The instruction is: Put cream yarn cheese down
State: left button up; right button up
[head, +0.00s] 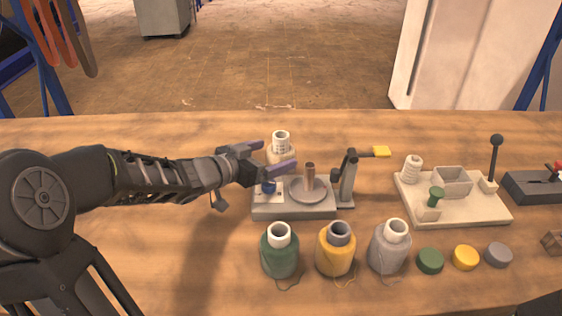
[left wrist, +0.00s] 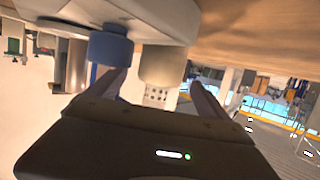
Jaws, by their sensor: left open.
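The cream yarn cheese (head: 281,148) stands upright on the wooden table, behind the grey fixture, with a pale tube end on top. My left gripper (head: 279,154) is open, one finger on each side of the cheese; its near finger hides the lower part. In the left wrist view, which is upside down, the cheese (left wrist: 163,66) shows between the two open fingers (left wrist: 160,90) with a dotted tube end. I cannot tell whether either finger touches it. My right gripper is not in view.
The grey fixture (head: 292,211) with an upright post (head: 310,177), blue knob (head: 268,187) and yellow-tipped lever (head: 381,151) is close to my gripper. Green (head: 279,257), yellow (head: 335,255) and grey (head: 389,252) yarn cheeses stand in front. A cream board (head: 470,214) is to the right.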

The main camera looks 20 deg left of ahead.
pick_arm(q)
jog(key=x, duration=0.4)
jog(key=shift+r+b, duration=0.1)
jog(key=shift+b, duration=0.2)
jog(key=c, duration=1.8)
notch_tip(320, 180, up, 10)
jog(key=p, duration=0.4)
jog(key=shift+r, duration=0.1)
